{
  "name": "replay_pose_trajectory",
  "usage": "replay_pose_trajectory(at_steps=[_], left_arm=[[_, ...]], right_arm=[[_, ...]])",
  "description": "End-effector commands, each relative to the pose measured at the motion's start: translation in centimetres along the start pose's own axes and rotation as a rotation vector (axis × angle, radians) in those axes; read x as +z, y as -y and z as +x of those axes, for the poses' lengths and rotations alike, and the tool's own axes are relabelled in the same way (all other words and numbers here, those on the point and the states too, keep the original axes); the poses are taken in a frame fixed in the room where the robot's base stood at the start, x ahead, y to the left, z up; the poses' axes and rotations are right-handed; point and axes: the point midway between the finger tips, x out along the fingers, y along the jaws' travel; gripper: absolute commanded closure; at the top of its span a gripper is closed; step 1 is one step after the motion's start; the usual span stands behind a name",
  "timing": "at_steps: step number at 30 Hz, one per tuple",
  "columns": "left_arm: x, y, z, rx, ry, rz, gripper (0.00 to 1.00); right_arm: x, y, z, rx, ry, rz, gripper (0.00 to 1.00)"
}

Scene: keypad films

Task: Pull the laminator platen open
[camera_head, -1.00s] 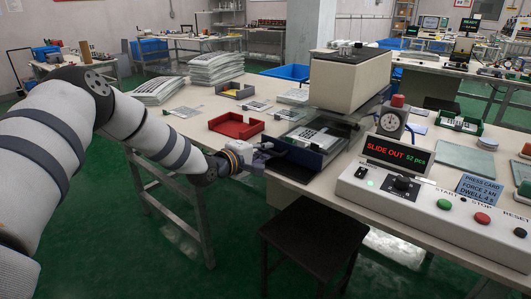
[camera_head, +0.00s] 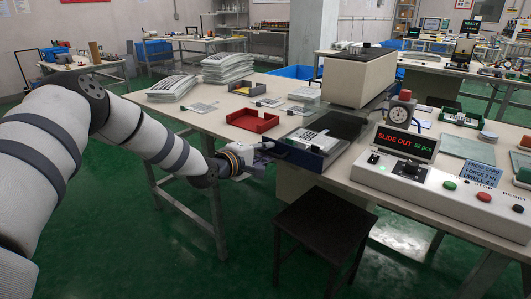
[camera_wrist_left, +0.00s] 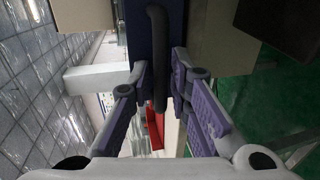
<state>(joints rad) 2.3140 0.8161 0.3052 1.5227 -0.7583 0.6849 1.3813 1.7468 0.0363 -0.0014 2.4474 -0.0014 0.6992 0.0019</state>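The laminator's platen (camera_head: 302,158) is a blue-fronted slide that sticks out toward the left from under the beige press head (camera_head: 358,76). A white sheet with dark keypad patches (camera_head: 314,140) lies on it, with a dark bare surface behind. My left gripper (camera_head: 266,152) is at the platen's front. The exact finger contact is hard to see. My right gripper is not in view.
A control box (camera_head: 440,185) with buttons and a red "SLIDE OUT" display (camera_head: 405,142) stands at the right. A dark stool (camera_head: 322,225) stands in front of the table. A red tray (camera_head: 252,121) and film stacks (camera_head: 227,68) lie at the left. Floor left of the table is clear.

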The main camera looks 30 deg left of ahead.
Motion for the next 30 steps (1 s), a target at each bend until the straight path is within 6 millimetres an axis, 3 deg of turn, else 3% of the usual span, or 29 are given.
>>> replay_pose_trajectory(at_steps=[5,8,15,18,24,30], left_arm=[[0.0,0.0,-0.2,-0.001,-0.001,-0.001,0.82],[-0.1,-0.1,-1.5,0.0,-0.002,-0.003,0.82],[-0.1,-0.3,-8.2,0.005,-0.003,-0.007,0.82],[-0.1,-0.3,-10.1,0.004,-0.003,-0.004,0.82],[0.0,-0.1,-11.8,0.002,0.0,0.0,0.82],[0.0,0.0,-12.0,0.0,0.0,0.0,0.82]], right_arm=[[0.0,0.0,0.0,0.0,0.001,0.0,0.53],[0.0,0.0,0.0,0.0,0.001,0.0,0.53],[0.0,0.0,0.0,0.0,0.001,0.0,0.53],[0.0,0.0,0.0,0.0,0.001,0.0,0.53],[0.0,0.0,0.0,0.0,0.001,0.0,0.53],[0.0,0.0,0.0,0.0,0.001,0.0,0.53]])
